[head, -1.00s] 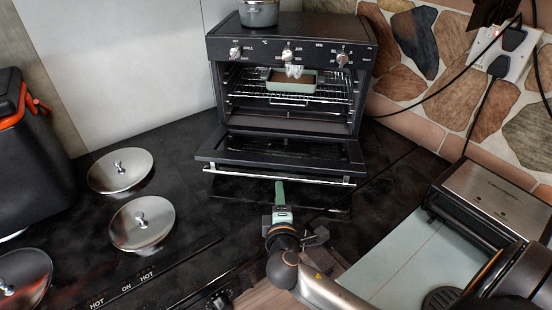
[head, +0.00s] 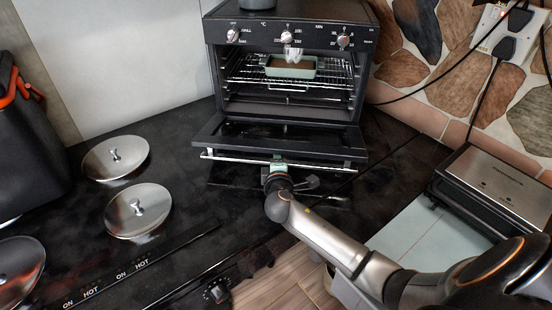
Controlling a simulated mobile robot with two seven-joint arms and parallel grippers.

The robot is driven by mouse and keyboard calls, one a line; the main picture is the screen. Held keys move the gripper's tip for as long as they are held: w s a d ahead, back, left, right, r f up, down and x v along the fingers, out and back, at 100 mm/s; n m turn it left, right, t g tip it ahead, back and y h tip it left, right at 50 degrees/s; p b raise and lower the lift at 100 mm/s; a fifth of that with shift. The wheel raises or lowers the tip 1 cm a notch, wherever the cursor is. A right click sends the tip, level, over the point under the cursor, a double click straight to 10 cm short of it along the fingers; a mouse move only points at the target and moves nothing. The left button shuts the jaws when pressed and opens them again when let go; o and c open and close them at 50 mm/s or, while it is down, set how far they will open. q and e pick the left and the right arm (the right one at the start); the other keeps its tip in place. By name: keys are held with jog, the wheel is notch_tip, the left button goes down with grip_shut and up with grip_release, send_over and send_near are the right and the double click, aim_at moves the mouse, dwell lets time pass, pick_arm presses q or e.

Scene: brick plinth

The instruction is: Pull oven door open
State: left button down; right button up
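The small black oven (head: 290,25) stands at the back of the counter. Its door (head: 325,138) is folded down and open, with the glass facing up and a silver handle bar (head: 230,157) along its front edge. My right gripper (head: 277,164) is at the middle of the handle, seen from behind. Its fingertips are mostly hidden, so I cannot tell whether they grip or only touch the bar. A green baking dish (head: 290,70) with brown food sits on the wire rack (head: 250,70) inside. My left gripper is not in view.
Several metal lids (head: 138,210) lie on the dark counter at left, near a black and orange container (head: 25,150). A sandwich press (head: 490,195) stands at right. Cables (head: 440,90) run from a wall socket (head: 505,35).

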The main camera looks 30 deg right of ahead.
jog(key=shift+c, duration=0.4)
grip_shut()
dwell(1.0)
